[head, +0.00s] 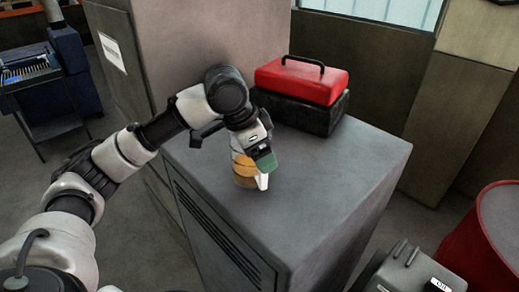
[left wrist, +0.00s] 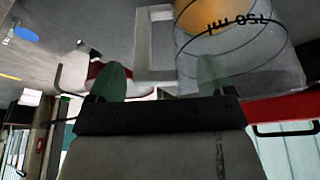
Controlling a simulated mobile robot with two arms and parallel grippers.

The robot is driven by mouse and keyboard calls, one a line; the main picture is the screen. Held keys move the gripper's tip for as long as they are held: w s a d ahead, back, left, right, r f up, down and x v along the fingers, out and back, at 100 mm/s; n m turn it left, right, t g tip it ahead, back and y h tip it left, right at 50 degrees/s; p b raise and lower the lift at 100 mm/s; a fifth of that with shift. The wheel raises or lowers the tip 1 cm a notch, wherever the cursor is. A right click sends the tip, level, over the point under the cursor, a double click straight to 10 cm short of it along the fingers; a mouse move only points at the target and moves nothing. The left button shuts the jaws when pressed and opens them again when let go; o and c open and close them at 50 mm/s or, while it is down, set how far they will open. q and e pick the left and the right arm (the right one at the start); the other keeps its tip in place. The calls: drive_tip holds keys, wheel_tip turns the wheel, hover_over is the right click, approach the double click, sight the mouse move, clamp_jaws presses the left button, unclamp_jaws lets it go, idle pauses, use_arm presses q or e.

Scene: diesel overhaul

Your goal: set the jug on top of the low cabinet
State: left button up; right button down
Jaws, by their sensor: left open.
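The clear jug (head: 243,170) with orange contents and a white handle stands upright on top of the low grey cabinet (head: 325,190). My left gripper (head: 266,163) is at the jug's handle side and partly hides the jug. In the left wrist view the jug (left wrist: 240,62) shows upside down with its 750 ml mark. There the open fingers (left wrist: 162,76) sit either side of the pale handle (left wrist: 143,50); I cannot tell whether they touch it. Part of my right gripper (head: 408,272) shows at the bottom right, its fingers not clear.
A red toolbox (head: 300,80) sits on a black case (head: 300,112) at the back of the cabinet top. A tall grey cabinet (head: 190,45) stands behind on the left. A red drum (head: 495,235) is at the right. The cabinet top's front right is clear.

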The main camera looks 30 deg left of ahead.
use_arm(q)
drive_tip(key=b+v, duration=0.3)
drive_tip(key=v, duration=0.9)
idle(0.4)
